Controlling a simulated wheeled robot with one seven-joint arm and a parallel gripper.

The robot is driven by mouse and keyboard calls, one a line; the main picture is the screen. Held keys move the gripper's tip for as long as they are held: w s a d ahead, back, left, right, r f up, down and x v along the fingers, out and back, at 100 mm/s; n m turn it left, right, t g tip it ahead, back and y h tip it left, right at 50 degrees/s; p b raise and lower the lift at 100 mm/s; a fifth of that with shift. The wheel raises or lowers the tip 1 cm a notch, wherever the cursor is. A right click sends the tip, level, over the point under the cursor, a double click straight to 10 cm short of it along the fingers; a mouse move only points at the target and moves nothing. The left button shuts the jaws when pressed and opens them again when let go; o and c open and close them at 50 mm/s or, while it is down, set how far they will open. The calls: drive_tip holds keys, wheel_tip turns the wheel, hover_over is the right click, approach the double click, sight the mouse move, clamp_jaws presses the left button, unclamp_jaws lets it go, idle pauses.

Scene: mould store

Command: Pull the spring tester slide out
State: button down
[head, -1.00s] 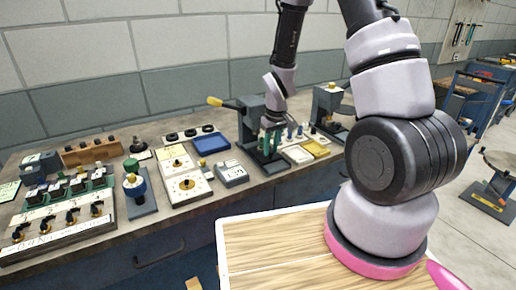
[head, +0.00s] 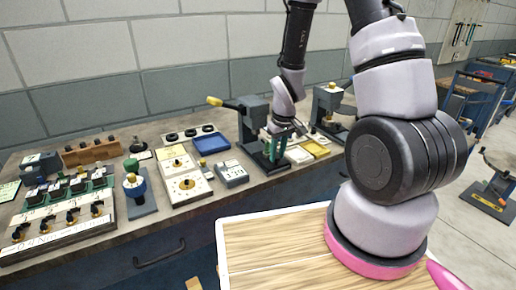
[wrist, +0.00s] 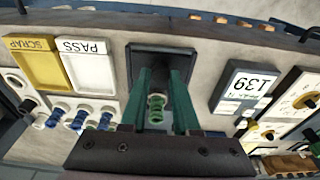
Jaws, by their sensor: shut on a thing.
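The spring tester (head: 255,116), a dark press with a yellow-tipped lever, stands on the bench in the head view. A flat black slide or base plate (head: 268,164) extends from its foot. The plate also shows below my gripper in the wrist view (wrist: 160,58). My gripper (head: 277,153) is at the tester, just above the plate. In the wrist view its green fingers (wrist: 158,78) are closed in on a green coil spring (wrist: 157,108). I cannot tell how the spring meets the plate; the tester's column is partly hidden.
Yellow scrap (wrist: 34,64) and white pass (wrist: 83,62) trays lie beside the plate, near several springs on posts (wrist: 80,118). A grey display box (wrist: 243,85) is on the other side. A blue tray (head: 211,143) and a second press (head: 330,103) stand nearby.

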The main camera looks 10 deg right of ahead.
drive_tip(key=shift+s, duration=0.1)
drive_tip(key=shift+s+d, duration=0.25)
drive_tip(key=shift+s, duration=0.45)
drive_tip(key=shift+s+d, duration=0.25)
drive_tip(key=shift+s, duration=0.4)
unclamp_jaws()
drive_tip(key=shift+w, duration=0.1)
wheel_tip(320, 180, up, 7)
idle(0.3)
wheel_tip(320, 180, up, 18)
drive_tip(key=s+d+f+m+t, duration=0.1)
drive_tip(key=s+d+m+t, duration=0.1)
drive_tip(key=m, duration=0.2)
drive_tip(key=s+r+m+t+y, duration=0.1)
drive_tip(key=s+r+m+t, duration=0.2)
drive_tip(key=s+r, duration=0.7)
wheel_tip(320, 180, up, 3)
drive_tip(key=shift+d+r+m, duration=0.15)
drive_tip(key=shift+m, duration=0.25)
